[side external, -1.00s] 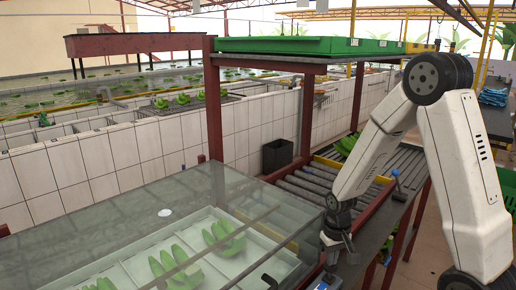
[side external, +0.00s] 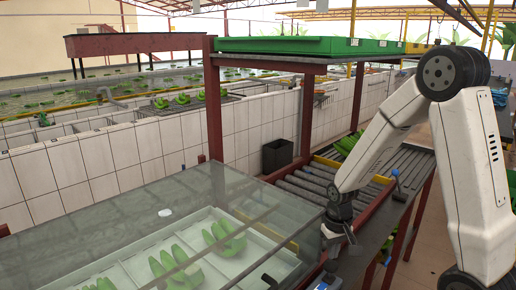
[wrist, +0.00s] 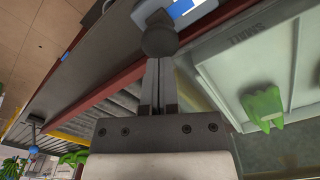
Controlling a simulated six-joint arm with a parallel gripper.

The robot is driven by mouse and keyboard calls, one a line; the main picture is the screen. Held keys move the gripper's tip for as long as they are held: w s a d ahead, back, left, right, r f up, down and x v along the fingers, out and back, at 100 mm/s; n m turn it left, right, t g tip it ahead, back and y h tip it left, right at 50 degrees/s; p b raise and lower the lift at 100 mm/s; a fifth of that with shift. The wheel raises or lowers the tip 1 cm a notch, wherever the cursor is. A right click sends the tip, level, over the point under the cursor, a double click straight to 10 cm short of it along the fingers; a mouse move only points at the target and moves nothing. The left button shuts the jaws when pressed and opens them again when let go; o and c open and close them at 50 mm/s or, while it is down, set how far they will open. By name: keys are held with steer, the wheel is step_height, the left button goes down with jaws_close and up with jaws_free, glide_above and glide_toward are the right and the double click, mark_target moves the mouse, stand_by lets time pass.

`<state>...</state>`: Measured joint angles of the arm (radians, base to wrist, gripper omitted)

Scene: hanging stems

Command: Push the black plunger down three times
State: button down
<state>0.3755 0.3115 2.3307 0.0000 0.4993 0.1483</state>
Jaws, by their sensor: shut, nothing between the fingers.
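The black plunger's rounded dark head (wrist: 160,40) shows in the wrist view at the tips of my gripper (wrist: 161,62), beside a white and blue box. My gripper's two fingers are shut together, with nothing between them. The fingertips overlap the head in this view, and I cannot tell whether they touch it. In the side view my gripper (side external: 335,255) points down over the dark counter's near end. The plunger cannot be made out clearly there.
A glass-covered tank (side external: 120,215) with green banana bunches is left of my gripper. A roller conveyor (side external: 320,190) runs behind it. The white and blue box (wrist: 188,12) stands close to the plunger. A small dark knob (side external: 269,281) shows at the bottom edge.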

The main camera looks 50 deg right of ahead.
mark_target(331, 264)
steer(key=shift+f, duration=0.25)
steer(key=shift+f, duration=2)
steer(key=shift+r, duration=2.25)
steer(key=shift+f, duration=0.25)
steer(key=shift+f, duration=2)
steer(key=shift+r, duration=2.25)
